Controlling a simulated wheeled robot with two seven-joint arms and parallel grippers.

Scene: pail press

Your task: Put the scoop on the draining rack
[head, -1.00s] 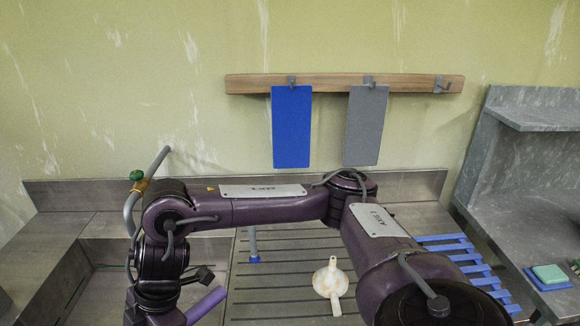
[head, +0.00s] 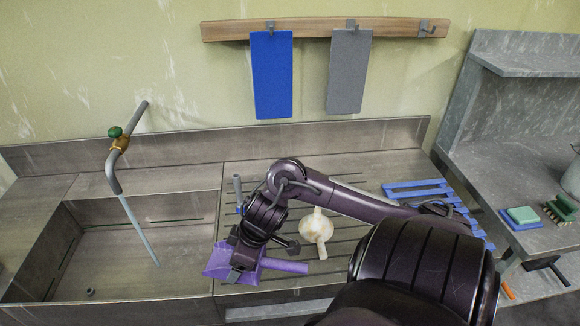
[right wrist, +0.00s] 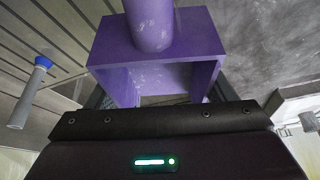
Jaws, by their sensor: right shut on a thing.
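The purple scoop (head: 284,266) is in my right gripper (head: 236,268), at the boundary between the sink and the grooved drainboard. Its handle points right in the head view. The right wrist view shows the scoop (right wrist: 150,52) close up, its open box-shaped end towards my gripper and its round handle pointing away. My right gripper (right wrist: 155,100) is shut on it; the fingertips are mostly hidden. The blue slatted draining rack (head: 422,190) lies at the right end of the drainboard, partly covered by my right arm. My left gripper is not in view.
A grey tube with a blue end (head: 238,190) stands behind my gripper. The sink (head: 100,225) and tap (head: 118,150) are left. A sponge (head: 522,215) and green brush (head: 560,208) are right.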

